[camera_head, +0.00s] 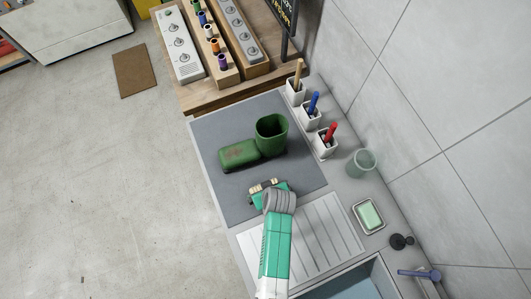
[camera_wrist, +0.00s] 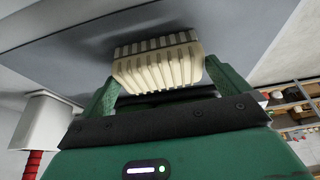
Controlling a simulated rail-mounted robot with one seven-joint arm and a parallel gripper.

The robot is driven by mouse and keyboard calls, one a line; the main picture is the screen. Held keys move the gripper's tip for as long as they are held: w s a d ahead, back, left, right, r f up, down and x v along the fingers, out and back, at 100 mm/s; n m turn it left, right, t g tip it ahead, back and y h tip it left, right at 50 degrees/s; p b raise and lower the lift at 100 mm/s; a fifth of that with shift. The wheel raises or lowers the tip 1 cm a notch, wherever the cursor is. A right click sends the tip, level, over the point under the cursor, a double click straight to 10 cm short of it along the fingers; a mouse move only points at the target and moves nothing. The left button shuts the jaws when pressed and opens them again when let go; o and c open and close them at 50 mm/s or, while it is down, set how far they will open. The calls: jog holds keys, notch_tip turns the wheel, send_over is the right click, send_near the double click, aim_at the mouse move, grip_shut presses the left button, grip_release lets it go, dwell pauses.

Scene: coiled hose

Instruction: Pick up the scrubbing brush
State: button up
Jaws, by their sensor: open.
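The scrubbing brush appears to be the cream ribbed block (camera_wrist: 157,68) in the wrist view. In the head view, a small cream part of it shows at my gripper's tip (camera_head: 256,188). My gripper (camera_wrist: 163,85) is open, with one green finger on each side of the block. I cannot tell whether the fingers touch it. The block sits against or just above the grey mat (camera_head: 225,195). My gripper hides most of it in the head view.
A green box (camera_head: 239,154) lies beside an upright green container (camera_head: 271,133) on the mat. White holders (camera_head: 325,144) with coloured handles, a glass (camera_head: 361,163) and a soap dish (camera_head: 369,215) line the wall side. A ribbed drainboard (camera_head: 335,235) and sink (camera_head: 350,285) are nearer.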

jog(key=shift+x, duration=1)
jog(key=shift+w+r, duration=0.1)
jog(key=c, duration=0.6)
jog(key=shift+c, duration=0.2)
jog(key=shift+r, duration=0.1)
jog(key=shift+r, duration=0.35)
jog(key=v, duration=0.2)
jog(key=shift+r, duration=0.35)
jog(key=s+d, duration=0.1)
jog(key=s, duration=0.4)
jog(key=s+d+r+b, duration=0.1)
jog(key=s, duration=0.4)
jog(key=s+d, duration=0.1)
jog(key=s, duration=0.4)
jog(key=shift+d+r, duration=0.1)
jog(key=shift+r, duration=0.15)
